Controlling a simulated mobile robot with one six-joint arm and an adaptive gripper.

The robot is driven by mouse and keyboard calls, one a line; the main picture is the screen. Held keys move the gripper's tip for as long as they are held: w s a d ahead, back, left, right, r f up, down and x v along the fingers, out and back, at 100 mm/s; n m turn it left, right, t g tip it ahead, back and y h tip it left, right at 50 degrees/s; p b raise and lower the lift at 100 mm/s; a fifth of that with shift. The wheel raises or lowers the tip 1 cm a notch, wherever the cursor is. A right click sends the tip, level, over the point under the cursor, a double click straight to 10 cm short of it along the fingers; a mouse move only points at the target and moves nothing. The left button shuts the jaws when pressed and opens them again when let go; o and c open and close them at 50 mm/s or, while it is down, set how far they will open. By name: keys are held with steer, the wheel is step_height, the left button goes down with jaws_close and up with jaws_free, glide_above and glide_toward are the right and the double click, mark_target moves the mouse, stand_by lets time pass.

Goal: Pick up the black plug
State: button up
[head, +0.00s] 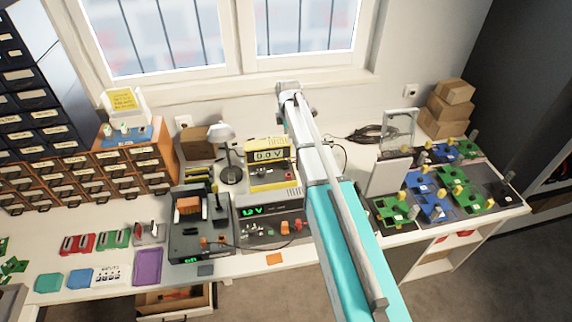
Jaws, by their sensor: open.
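I cannot make out the black plug for certain. A black cable coil (372,134) lies at the back of the bench, right of my arm, and no plug is distinct on it. A bench power supply (262,228) with a green display stands left of my arm, with red and orange connectors (290,227) at its front. My arm reaches from the bottom right up over the bench towards the window and covers part of the bench behind it. No gripper fingers can be made out in this view.
A yellow meter (268,157) sits behind the power supply. A dark soldering station (196,228) stands left of it. Green and blue circuit boards (432,205) fill the right side near a grey panel (389,176). Cartons (446,107) stand at the back right. A drawer (175,303) is open below.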

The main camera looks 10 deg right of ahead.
mark_target(286, 159)
steer(key=shift+f+b, duration=3.55)
steer(key=shift+f, duration=0.3)
steer(key=f+b, duration=0.3)
steer(key=shift+s+a+f, duration=0.2)
steer(key=shift+s+a, duration=0.15)
steer(key=shift+a, duration=0.05)
steer(key=shift+f+b, duration=0.9)
steer(key=shift+b, duration=0.2)
jaws_close()
steer(key=shift+r, duration=0.2)
